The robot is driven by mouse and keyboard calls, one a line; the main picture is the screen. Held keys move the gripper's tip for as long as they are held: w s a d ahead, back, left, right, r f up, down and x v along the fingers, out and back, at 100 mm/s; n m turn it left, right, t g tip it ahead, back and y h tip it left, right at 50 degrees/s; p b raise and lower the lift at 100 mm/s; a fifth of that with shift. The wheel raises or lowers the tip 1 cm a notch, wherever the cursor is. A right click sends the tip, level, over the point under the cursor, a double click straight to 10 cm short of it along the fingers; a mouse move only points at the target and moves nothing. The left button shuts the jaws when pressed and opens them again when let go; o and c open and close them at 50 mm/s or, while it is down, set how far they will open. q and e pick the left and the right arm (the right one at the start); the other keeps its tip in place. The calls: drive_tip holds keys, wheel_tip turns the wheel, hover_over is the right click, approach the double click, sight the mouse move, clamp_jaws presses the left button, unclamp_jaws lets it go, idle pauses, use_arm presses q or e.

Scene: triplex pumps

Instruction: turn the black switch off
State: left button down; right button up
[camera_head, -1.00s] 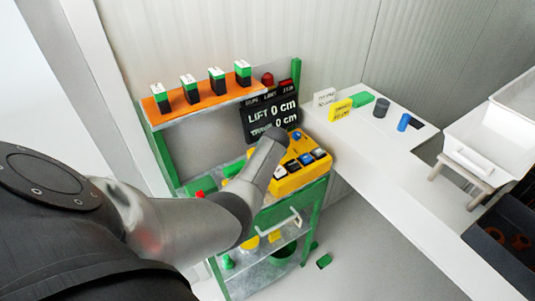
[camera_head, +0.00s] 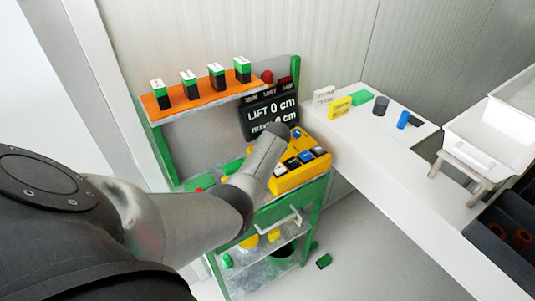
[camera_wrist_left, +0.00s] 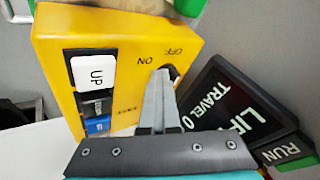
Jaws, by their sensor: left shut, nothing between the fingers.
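The yellow control box (camera_head: 312,180) stands on the green cart, with a row of white, black and blue buttons on its face. In the left wrist view the box (camera_wrist_left: 130,32) shows a white UP button (camera_wrist_left: 94,73), a blue button (camera_wrist_left: 98,125) and the words ON and OFF. A dark round part, seemingly the black switch (camera_wrist_left: 174,72), shows beneath these words, mostly hidden by my fingers. My left gripper (camera_wrist_left: 164,75) is shut and empty, its tips over or against that part; contact is unclear. The switch's position cannot be read. My right gripper is not in view.
A black display (camera_head: 270,115) reading LIFT 0 cm stands behind the box. An orange shelf (camera_head: 205,99) holds several green-and-black blocks at the left. A white table (camera_head: 385,165) with small items extends right. A black bin (camera_head: 505,235) is at far right.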

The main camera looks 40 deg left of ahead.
use_arm(q)
drive_tip(key=shift+w+a+r, duration=0.2)
drive_tip(key=shift+w+r, duration=0.25)
drive_tip(key=shift+w, duration=0.05)
drive_tip(key=shift+d+r+p, duration=0.1)
drive_tip(key=shift+r+p, duration=0.35)
drive_tip(key=shift+r, duration=0.1)
drive_tip(key=s+d+f+p+v, duration=0.1)
drive_tip(key=p+v, duration=0.2)
drive_tip(key=v, duration=1.1)
drive_tip(key=shift+p, duration=0.3)
drive_tip(key=shift+s+f, duration=0.1)
drive_tip(key=shift+s, duration=0.1)
